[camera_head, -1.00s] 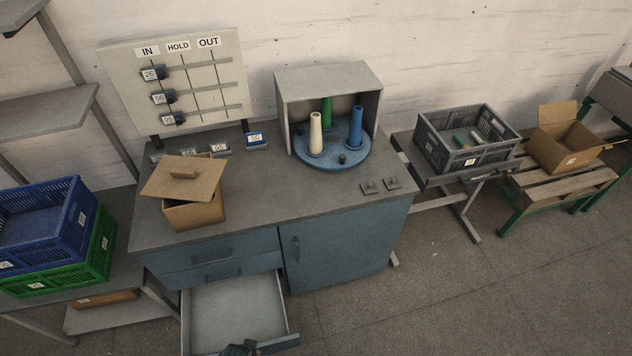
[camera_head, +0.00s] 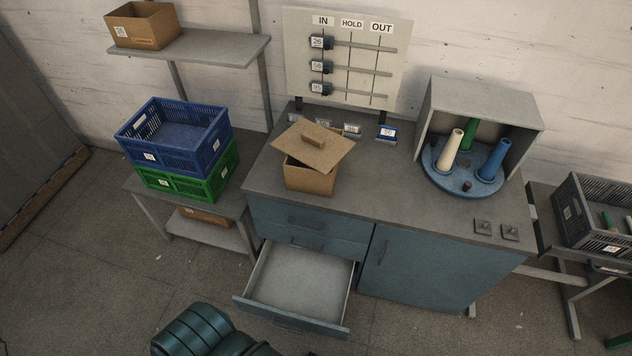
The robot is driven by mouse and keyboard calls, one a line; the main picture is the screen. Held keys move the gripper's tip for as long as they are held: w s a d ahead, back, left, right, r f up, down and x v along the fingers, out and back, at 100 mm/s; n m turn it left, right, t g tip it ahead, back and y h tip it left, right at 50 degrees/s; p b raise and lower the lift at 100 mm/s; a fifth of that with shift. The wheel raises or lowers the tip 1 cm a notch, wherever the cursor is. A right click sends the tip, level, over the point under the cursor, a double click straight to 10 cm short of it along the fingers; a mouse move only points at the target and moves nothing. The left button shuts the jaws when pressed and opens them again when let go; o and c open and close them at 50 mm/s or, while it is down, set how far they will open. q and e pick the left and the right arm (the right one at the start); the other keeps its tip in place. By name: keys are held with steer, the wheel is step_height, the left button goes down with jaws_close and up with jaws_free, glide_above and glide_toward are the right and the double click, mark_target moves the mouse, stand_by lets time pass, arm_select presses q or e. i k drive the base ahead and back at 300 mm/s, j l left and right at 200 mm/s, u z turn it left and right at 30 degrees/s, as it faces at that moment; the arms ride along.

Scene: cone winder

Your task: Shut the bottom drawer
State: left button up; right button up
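The bottom drawer (camera_head: 300,282) of the blue-grey cabinet (camera_head: 420,262) is pulled well out toward me, and its inside is empty. Its front panel (camera_head: 290,322) faces the lower edge of the view. The drawers above it (camera_head: 307,228) are shut. A teal, ribbed part of my own body shows at the bottom edge, left of the drawer front and apart from it in the picture. Neither of my grippers is in view.
A cardboard box with a tilted lid (camera_head: 312,165) and a round blue cone stand (camera_head: 465,172) are on the cabinet top. Left of the cabinet, blue (camera_head: 180,135) and green crates (camera_head: 190,182) are stacked on a low table. The floor left of the drawer is clear.

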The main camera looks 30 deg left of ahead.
mark_target(304, 290)
steer(key=k+u, duration=0.7)
steer(key=k, duration=0.2)
steer(key=k+j+u, duration=0.25)
steer(key=k+u, duration=0.15)
steer(key=i+u, duration=0.1)
steer(key=i, duration=0.15)
